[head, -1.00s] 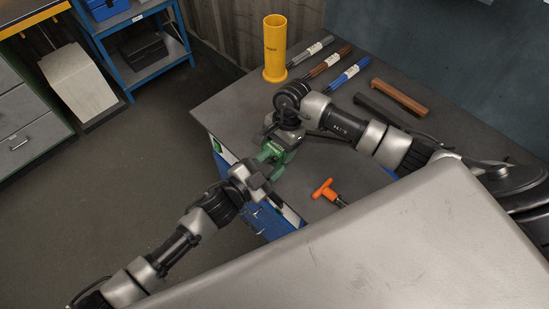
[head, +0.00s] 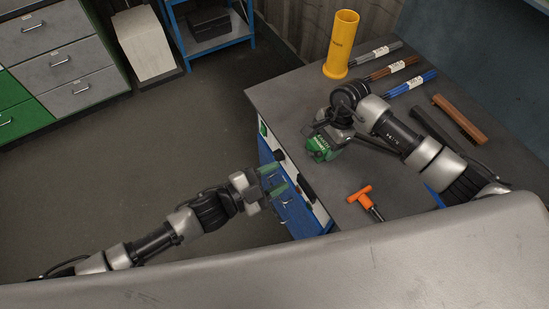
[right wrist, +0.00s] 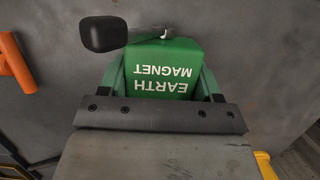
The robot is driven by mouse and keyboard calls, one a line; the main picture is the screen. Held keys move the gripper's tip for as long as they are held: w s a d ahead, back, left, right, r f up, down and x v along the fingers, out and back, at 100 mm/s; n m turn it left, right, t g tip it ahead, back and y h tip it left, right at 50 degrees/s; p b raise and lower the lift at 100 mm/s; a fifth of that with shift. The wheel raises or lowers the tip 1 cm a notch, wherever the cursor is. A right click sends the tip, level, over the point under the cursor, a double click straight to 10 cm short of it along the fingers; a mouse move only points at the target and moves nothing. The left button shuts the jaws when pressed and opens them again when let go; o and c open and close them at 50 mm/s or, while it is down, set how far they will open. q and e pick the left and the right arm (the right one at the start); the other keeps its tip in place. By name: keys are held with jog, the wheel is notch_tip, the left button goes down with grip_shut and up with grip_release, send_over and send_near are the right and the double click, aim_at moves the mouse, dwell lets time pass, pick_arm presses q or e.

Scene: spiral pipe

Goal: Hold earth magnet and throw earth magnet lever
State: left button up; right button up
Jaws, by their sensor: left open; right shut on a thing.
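The earth magnet (right wrist: 165,75) is a green block with white "EARTH MAGNET" lettering, upside down in the right wrist view. Its lever has a black knob (right wrist: 103,33) at the upper left. My right gripper (head: 322,142) is shut on the magnet, with its green fingers on both sides of the block in the right wrist view. In the head view they are at the workbench's left part; whether the magnet touches the top is unclear. My left gripper (head: 277,181) is open and empty, left of and below the magnet, beside the workbench's front edge and apart from the magnet.
The dark workbench top (head: 290,98) holds a yellow tube (head: 341,45), several bundled rods (head: 410,84), a brown bar (head: 458,120) and an orange T-handle tool (head: 364,197). Drawers (head: 60,65) and a blue shelf (head: 215,45) stand across open floor.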

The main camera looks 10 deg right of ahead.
jog(key=o, duration=1.1)
